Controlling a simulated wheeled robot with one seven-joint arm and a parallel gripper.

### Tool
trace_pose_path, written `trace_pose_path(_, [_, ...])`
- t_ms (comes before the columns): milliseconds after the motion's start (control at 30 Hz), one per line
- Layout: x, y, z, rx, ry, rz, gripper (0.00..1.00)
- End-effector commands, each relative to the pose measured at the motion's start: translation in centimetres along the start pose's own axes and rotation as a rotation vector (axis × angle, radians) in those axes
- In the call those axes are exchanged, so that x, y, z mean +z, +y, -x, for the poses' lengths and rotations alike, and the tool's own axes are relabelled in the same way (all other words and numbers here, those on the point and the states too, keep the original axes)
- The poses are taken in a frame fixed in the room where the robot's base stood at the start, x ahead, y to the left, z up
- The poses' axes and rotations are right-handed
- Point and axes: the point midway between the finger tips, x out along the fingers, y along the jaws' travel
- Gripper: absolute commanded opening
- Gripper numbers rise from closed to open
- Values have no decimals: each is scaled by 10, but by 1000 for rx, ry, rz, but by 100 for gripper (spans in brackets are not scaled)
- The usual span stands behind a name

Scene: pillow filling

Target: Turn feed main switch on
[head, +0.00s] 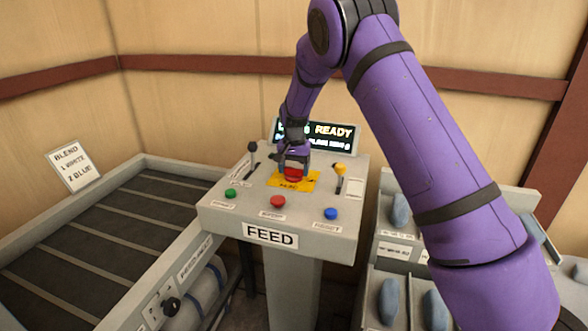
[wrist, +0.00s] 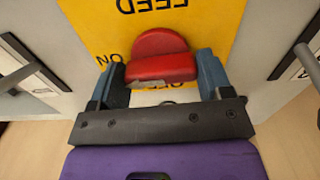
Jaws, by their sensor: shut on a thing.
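The feed main switch is a red knob (head: 293,174) on a yellow plate (head: 312,181), in the middle of the grey FEED console (head: 232,211). My gripper (head: 293,163) is over the knob and shut on it. In the wrist view the red knob (wrist: 161,58) sits between the two blue-grey fingers of my gripper (wrist: 163,76). The yellow plate (wrist: 215,20) there reads FEED, with ON to the left and OFF partly hidden by the knob and fingers. The knob's exact pointing is hard to tell.
A black-knobbed lever (head: 252,147) stands left of the switch and a yellow-knobbed lever (head: 340,169) right. Green (head: 231,193), red (head: 278,201) and blue (head: 330,213) buttons line the front. A display (head: 334,133) reads READY. A conveyor (head: 80,240) lies left; bins with blue pieces (head: 389,298) stand right.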

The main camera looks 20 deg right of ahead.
Motion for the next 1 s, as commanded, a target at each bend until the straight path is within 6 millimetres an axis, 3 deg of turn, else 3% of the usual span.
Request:
trace_pose_path(700, [0,0,1,-2,2,-75,49])
trace_pose_path(733, [0,0,1,-2,2,-76,79])
trace_pose_path(800, [0,0,1,-1,1,-75,95])
trace_pose_path(1000, [0,0,0,-1,1,-74,98])
